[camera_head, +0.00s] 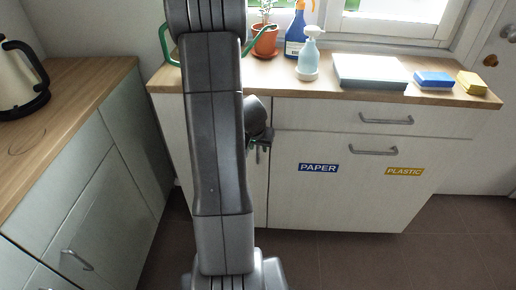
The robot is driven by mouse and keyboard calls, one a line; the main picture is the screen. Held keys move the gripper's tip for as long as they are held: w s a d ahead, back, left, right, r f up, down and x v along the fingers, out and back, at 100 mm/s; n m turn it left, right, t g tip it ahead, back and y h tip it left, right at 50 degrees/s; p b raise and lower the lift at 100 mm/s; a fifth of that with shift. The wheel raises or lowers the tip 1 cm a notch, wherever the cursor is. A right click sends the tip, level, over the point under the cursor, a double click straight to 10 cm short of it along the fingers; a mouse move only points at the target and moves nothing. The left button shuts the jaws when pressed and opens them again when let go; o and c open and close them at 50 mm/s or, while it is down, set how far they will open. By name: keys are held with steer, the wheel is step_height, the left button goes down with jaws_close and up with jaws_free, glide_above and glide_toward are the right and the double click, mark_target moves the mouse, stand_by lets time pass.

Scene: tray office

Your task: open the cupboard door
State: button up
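The white cupboard under the window counter has a wide front panel (335,200) with a grey bar handle (373,151) and PAPER and PLASTIC labels. A narrower door (172,135) is to its left, mostly hidden behind my arm. Both fronts look closed. My gripper (259,147) shows just right of my arm, in front of the narrower door's right edge. It is small and dark here. I cannot tell whether its fingers are open, or whether they touch a handle.
A drawer (345,116) with a handle sits above the wide panel. On the counter stand a potted plant (265,41), a blue spray bottle (296,32), a soap dispenser (309,56), a white tray (370,71) and sponges (433,80). A kettle (18,82) stands on the left counter. Brown floor (440,240) is clear.

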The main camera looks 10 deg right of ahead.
steer(key=shift+f, duration=0.1)
steer(key=shift+c, duration=0.4)
jaws_close()
